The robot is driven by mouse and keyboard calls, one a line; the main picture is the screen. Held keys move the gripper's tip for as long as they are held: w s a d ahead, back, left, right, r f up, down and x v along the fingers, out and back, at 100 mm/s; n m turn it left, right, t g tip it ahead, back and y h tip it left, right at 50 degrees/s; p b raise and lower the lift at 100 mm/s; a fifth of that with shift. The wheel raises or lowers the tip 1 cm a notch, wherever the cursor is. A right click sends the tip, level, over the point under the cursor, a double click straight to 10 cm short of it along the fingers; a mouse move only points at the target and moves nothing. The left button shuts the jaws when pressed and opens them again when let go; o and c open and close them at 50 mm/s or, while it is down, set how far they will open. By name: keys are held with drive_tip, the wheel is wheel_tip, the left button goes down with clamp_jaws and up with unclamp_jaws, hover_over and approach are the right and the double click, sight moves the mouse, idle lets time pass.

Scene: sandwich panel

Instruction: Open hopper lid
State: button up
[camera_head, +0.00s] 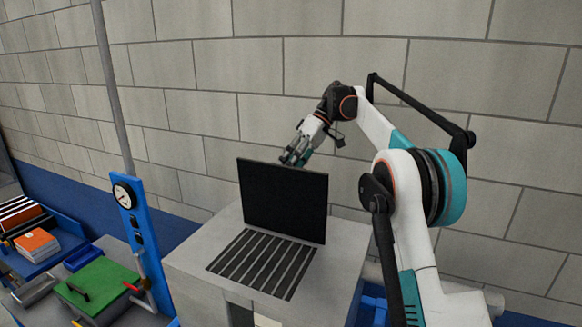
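The hopper lid (284,202) is a flat black panel standing nearly upright at the back of the grey hopper box (205,246). The slatted grate (262,262) on top of the box is uncovered in front of it. My gripper (290,160) is at the lid's upper edge, right of its middle, with the fingers pointing down and left. The fingertips are close to the lid's edge or just behind it; I cannot tell if they touch it. The picture is too small to show whether the fingers are apart or closed.
A blue post with a round gauge (124,196) and a grey pole (113,90) stand left of the box. A block wall is behind.

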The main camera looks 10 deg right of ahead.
drive_tip(key=shift+s+d, duration=0.1)
drive_tip(key=shift+d, duration=0.15)
drive_tip(key=shift+a, duration=0.2)
